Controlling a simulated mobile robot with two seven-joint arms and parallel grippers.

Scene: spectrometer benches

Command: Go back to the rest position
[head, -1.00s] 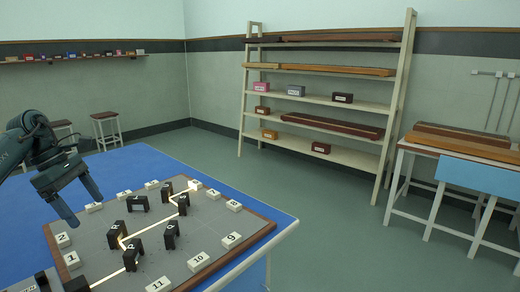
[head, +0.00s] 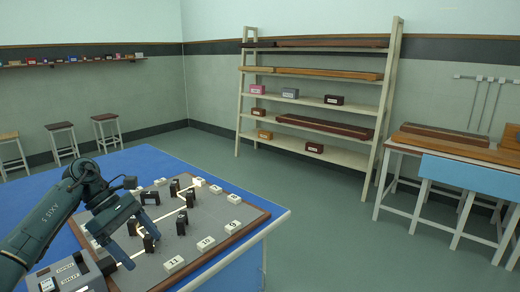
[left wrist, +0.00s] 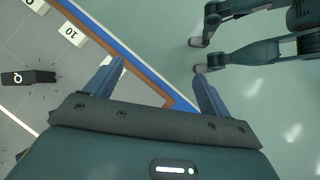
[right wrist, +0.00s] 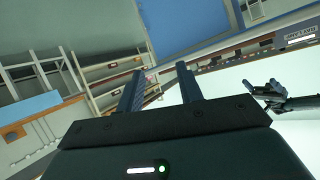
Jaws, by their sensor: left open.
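My left gripper (head: 122,246) is open and empty, with its fingers apart over the near left part of the grey board (head: 225,215). In the left wrist view its fingers (left wrist: 155,75) straddle the board's wooden edge and the blue table edge, with nothing between them. My right gripper is outside the head view. In the right wrist view its fingers (right wrist: 160,75) are apart and empty. It also shows at the top of the left wrist view (left wrist: 198,55), over the floor and apart from the table.
The blue table (head: 150,163) holds the board with black mounts (head: 181,222), numbered white tiles (head: 206,243) and a bright beam. A labelled grey box (head: 70,275) sits near left. Shelves (head: 320,100), a side bench (head: 450,170) and stools (head: 105,128) stand apart. Floor between is clear.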

